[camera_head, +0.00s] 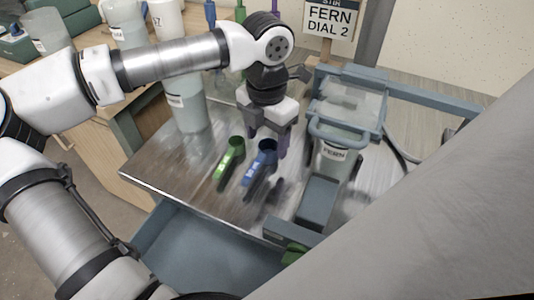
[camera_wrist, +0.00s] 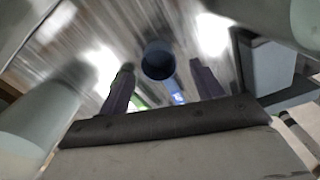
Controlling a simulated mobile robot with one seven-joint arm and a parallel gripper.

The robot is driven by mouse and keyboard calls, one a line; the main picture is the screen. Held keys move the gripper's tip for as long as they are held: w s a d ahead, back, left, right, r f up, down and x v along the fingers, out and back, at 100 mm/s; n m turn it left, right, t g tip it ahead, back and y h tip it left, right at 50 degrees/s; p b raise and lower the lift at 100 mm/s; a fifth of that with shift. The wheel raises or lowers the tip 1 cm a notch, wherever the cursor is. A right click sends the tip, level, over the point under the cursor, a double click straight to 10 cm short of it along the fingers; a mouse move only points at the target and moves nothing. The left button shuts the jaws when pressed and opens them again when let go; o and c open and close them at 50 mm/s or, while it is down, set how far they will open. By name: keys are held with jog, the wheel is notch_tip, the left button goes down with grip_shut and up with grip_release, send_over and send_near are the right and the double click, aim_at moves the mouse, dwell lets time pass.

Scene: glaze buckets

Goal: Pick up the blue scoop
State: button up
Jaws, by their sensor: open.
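The blue scoop (camera_head: 260,165) lies on the metal worktop, its round cup toward the back and its labelled handle toward the front. My gripper (camera_head: 268,138) is above the scoop's cup end, pointing down, with its jaws open and nothing held. In the wrist view the dark blue cup (camera_wrist: 158,60) shows between and beyond the two purplish fingers (camera_wrist: 163,85). Part of its brighter blue handle shows near the right finger. The gap between fingertips and scoop is hard to judge.
A green scoop (camera_head: 231,158) lies just left of the blue one. A tall pale container (camera_head: 187,105) stands behind left.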

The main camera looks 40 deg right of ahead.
notch_tip(320, 180, down, 2)
jog(key=shift+f, duration=0.25)
jog(key=c, duration=1.1)
jog(key=shift+r, duration=0.1)
